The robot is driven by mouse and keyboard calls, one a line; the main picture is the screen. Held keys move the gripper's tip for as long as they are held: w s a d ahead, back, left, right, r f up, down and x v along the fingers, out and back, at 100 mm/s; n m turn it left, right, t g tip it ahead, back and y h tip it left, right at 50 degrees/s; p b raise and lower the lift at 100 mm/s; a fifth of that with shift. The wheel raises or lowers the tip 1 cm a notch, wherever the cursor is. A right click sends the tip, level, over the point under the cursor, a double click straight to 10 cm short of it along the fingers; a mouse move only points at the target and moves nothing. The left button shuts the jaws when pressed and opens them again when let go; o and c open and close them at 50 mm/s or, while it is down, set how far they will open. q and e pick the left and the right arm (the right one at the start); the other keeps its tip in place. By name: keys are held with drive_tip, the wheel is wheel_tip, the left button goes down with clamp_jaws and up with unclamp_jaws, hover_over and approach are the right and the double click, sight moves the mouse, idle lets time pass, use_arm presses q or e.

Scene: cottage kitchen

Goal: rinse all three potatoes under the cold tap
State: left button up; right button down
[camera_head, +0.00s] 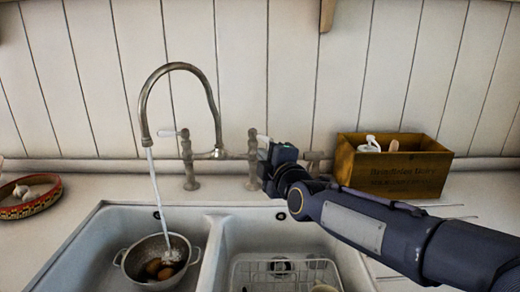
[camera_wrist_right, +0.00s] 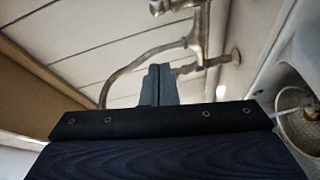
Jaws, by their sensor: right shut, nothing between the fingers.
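A metal colander (camera_head: 126,262) stands in the left sink basin with brown potatoes (camera_head: 154,266) in it; I cannot tell clearly how many. Water (camera_head: 155,190) runs from the arched tap (camera_head: 144,110) down into the colander. My right gripper (camera_head: 265,158) is shut and empty at the tap's right handle (camera_head: 263,139); I cannot tell whether it touches. In the right wrist view its closed fingers (camera_wrist_right: 158,85) show in front of the tap pipe (camera_wrist_right: 125,72), with the colander (camera_wrist_right: 292,101) at the right edge. My left gripper is out of view.
A wire rack (camera_head: 240,272) sits in the right basin, partly below my arm. A wooden box (camera_head: 395,172) stands on the counter at right. A patterned bowl with garlic (camera_head: 30,207) stands at left. The counter between bowl and sink is clear.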

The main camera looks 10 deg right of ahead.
sight(260, 137)
drive_tip(key=w+d+f+b, duration=0.1)
drive_tip(key=w, duration=1)
drive_tip(key=shift+w+d+b, duration=0.15)
drive_tip(key=shift+d+b, duration=0.2)
drive_tip(key=shift+d, duration=0.05)
drive_tip(key=shift+f, duration=0.1)
